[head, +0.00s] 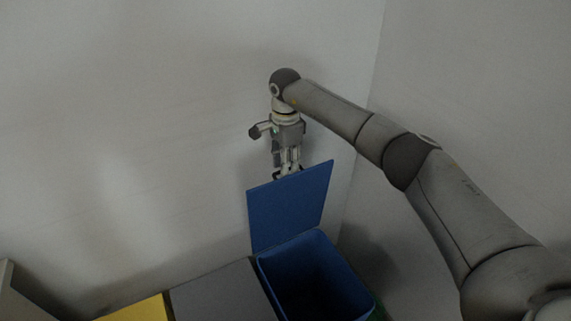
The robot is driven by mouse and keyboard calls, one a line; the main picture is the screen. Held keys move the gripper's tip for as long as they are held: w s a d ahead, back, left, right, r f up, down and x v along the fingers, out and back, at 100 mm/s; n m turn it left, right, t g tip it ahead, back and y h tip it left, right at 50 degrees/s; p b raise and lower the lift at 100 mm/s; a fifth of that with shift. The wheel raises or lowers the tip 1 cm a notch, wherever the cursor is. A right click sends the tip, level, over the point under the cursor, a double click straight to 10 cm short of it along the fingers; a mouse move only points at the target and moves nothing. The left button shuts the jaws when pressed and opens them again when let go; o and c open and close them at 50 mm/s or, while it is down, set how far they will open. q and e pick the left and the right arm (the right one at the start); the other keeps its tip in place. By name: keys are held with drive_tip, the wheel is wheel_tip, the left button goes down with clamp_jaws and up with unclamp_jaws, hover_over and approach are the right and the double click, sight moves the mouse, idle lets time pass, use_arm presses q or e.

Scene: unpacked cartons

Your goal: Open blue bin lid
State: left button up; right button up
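The blue bin (317,262) stands at the bottom centre, and its dark inside shows from above. Its blue lid (290,207) is raised, standing nearly upright at the bin's back edge. My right gripper (288,174) points down at the lid's top edge, with its fingertips at or just behind that edge. The lid hides part of the fingertips, so I cannot tell whether they touch it or how far apart they are. My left gripper is not in view.
A grey lid (222,294) and a yellow lid (137,309) lie to the left of the blue bin. Pale walls meet in a corner behind the bin. A light panel edge (5,290) is at the far left.

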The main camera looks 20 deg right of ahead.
wheel_tip(320, 180, up, 11)
drive_tip(key=shift+r, duration=0.2)
idle(0.6)
